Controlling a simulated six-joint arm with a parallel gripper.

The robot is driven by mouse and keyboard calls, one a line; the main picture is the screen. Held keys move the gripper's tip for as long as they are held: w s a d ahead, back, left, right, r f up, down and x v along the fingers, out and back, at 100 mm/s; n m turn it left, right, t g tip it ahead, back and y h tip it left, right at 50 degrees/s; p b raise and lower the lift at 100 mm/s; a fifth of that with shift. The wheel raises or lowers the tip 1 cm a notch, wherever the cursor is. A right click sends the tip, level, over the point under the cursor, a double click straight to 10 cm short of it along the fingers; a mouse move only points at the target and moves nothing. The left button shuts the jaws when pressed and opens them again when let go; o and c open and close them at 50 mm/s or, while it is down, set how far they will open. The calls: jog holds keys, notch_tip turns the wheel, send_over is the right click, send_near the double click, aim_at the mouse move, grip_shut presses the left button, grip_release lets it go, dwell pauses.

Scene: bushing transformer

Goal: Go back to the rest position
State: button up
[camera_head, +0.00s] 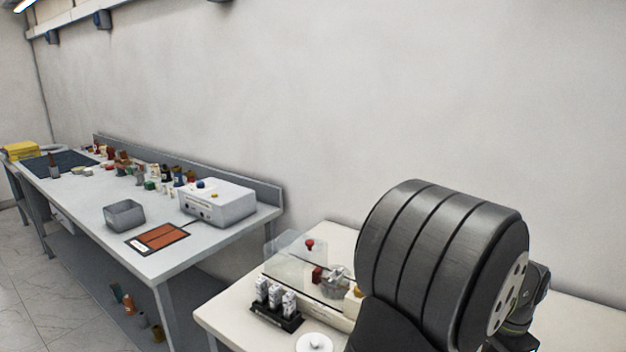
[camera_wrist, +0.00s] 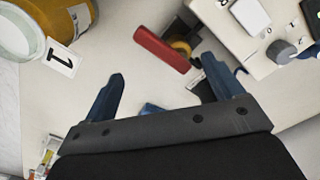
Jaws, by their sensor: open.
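My gripper (camera_wrist: 164,86) shows in the wrist view with its two blue fingers wide apart. It is open, and no object is gripped between the fingers. A pale table surface (camera_wrist: 125,65) lies beyond the fingers. A small blue piece (camera_wrist: 153,108) shows low between them, partly hidden by the gripper's body. In the head view a large dark part of my arm fills the lower right, and the fingers are not visible there.
In the wrist view a red block (camera_wrist: 162,48) lies ahead, an amber jar (camera_wrist: 58,18) stands upper left, and a pale device (camera_wrist: 262,50) is upper right. In the head view a black rack (camera_head: 276,318) holds white items on the near table. A grey bin (camera_head: 124,215) sits on the left bench.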

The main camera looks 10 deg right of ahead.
jog(key=n, duration=0.4)
jog(key=d+n, duration=0.1)
jog(key=n, duration=0.1)
jog(key=shift+w+d, duration=0.1)
jog(key=shift+w, duration=0.15)
dwell(0.5)
